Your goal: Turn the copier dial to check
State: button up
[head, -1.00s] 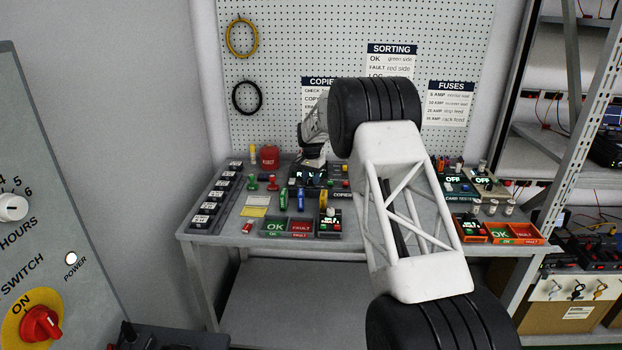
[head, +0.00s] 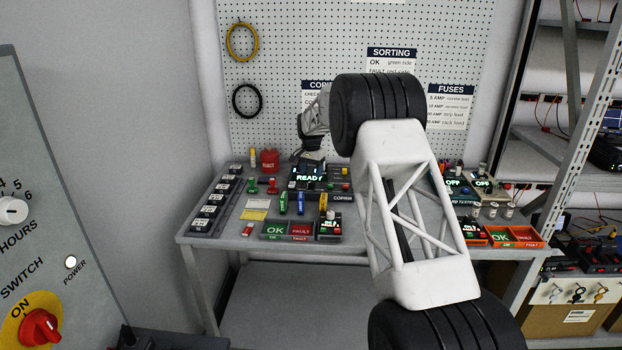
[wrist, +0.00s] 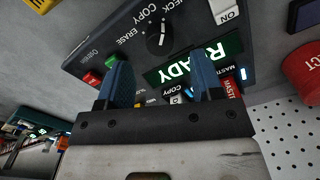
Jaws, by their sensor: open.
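The copier (head: 343,198) is a dark box at the back middle of the bench. Its lit green display (head: 309,178) reads READY. In the wrist view its round black dial (wrist: 157,38) has a white mark, with the labels ERASE, COPY and CHECK around it; I cannot tell surely which label the mark points to. My gripper (wrist: 161,75) has its two blue fingers spread with nothing between them. In the wrist picture the dial appears just beyond the fingertips, apart from them. In the head view my gripper (head: 312,157) is above the copier's back, and the dial is not clear.
A white ON switch (wrist: 226,10) and green and red buttons are on the copier's face. A red REJECT container (head: 270,160) stands to its left. Stamps, an OK/FAULT tray (head: 275,237) and labelled black blocks crowd the bench. A pegboard (head: 285,45) rises behind.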

aim_at(311, 182)
jog(key=shift+r, duration=1.7)
